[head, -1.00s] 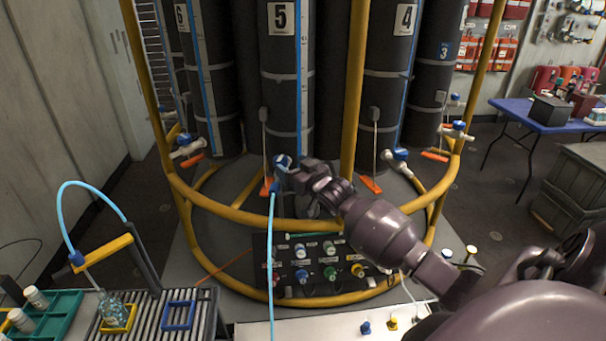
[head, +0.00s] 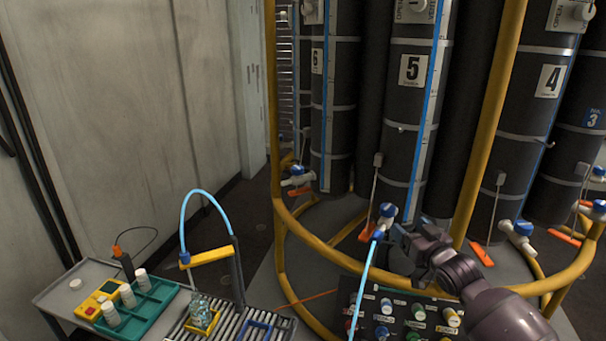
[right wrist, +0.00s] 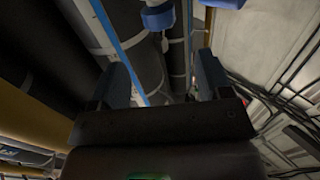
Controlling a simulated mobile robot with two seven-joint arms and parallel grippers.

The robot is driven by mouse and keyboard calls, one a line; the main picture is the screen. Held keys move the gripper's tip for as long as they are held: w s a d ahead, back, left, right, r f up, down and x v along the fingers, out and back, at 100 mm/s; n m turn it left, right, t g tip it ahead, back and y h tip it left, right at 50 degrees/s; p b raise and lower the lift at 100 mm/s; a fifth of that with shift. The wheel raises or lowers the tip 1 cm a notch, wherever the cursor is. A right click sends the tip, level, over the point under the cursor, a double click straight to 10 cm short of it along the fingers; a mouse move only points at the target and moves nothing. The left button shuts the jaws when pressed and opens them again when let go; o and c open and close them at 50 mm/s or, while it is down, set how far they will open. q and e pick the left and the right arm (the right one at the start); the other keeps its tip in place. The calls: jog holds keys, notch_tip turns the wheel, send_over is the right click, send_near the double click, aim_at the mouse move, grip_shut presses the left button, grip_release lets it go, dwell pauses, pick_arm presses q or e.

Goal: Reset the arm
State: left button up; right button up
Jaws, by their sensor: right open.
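My right gripper (head: 397,233) is at the lower front of the black cylinder marked 5 (head: 412,105), just below and right of its blue valve (head: 387,210). A light blue hose (head: 362,285) hangs down from a blue fitting beside that valve. In the right wrist view the two fingers of my right gripper (right wrist: 163,78) stand apart with nothing seen between them. A blue knob (right wrist: 158,18) shows beyond the fingertips. In the head view I cannot tell whether the gripper touches the valve. My left gripper is in neither view.
A yellow rail frame (head: 490,125) rings the cylinders close to my right arm. A panel with coloured knobs (head: 400,315) is below. At lower left are a teal rack (head: 140,308) with white-capped bottles, a roller conveyor (head: 262,318) and a glass bottle (head: 200,312) under a hose stand.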

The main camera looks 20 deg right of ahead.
jog(key=s+a+f+g, duration=0.3)
jog(key=s+a+f, duration=0.5)
jog(key=s+f, duration=0.3)
jog(key=s+a+f+g, duration=0.3)
jog(key=s+a+f, duration=0.5)
jog(key=s, duration=0.9)
notch_tip(320, 180, down, 4)
jog(key=shift+s+a+r+n+h, duration=0.2)
jog(key=shift+n+h, duration=0.1)
jog(key=shift+n, duration=0.1)
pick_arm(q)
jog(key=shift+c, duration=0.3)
pick_arm(e)
jog(key=shift+w, duration=0.1)
